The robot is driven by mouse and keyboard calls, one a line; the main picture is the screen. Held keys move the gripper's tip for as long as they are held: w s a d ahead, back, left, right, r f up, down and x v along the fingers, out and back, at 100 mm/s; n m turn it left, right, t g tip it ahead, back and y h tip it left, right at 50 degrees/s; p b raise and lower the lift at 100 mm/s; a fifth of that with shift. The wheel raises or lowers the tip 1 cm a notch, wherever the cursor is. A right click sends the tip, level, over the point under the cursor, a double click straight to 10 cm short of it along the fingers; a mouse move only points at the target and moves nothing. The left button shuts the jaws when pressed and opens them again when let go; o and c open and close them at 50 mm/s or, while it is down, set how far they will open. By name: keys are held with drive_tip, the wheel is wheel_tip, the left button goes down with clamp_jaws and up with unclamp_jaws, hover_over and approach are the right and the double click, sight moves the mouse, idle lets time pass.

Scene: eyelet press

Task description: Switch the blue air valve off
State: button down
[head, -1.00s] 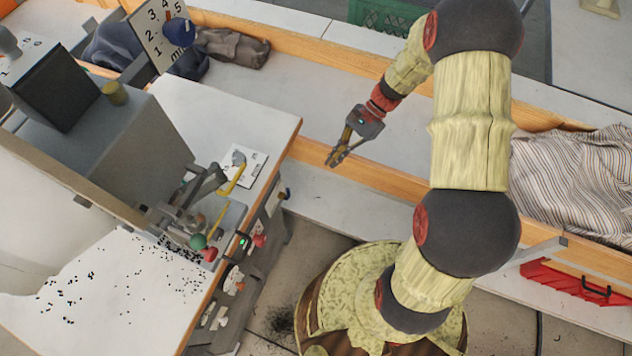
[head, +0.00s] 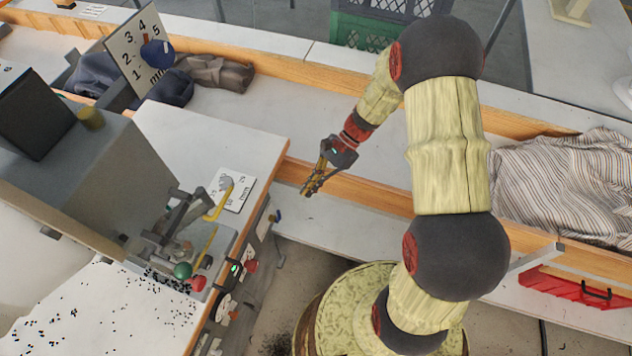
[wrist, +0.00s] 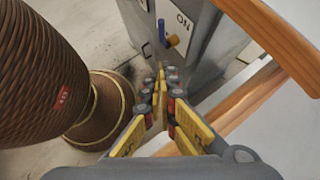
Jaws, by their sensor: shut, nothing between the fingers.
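The blue valve handle (wrist: 161,28) shows in the wrist view on the grey cabinet side, beyond my fingertips, with an orange-yellow part (wrist: 173,40) beside its lower end. An "ON" label (wrist: 183,21) is to its right. In the head view the blue handle (head: 276,216) is a small spot at the bench's right side. My gripper (head: 307,191) is shut and empty, to the right of and above the handle in that picture. In the wrist view my gripper's fingertips (wrist: 166,76) are together, apart from the handle.
The white bench top (head: 200,140) carries the press with a red knob (head: 198,283) and green knob (head: 182,270). A wood-edged counter (head: 365,185) runs behind my gripper. A striped cloth (head: 560,180) lies on the right. The wrist view shows a wooden edge (wrist: 270,35) at right.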

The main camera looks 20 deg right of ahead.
drive_tip(key=s+a+f+b, duration=0.2)
drive_tip(key=a, duration=0.4)
drive_tip(key=shift+a+f, duration=0.25)
drive_tip(key=shift+f, duration=0.15)
drive_tip(key=shift+s+a+r+h, duration=0.1)
drive_tip(key=shift+s+h, duration=0.1)
drive_tip(key=shift+h, duration=0.1)
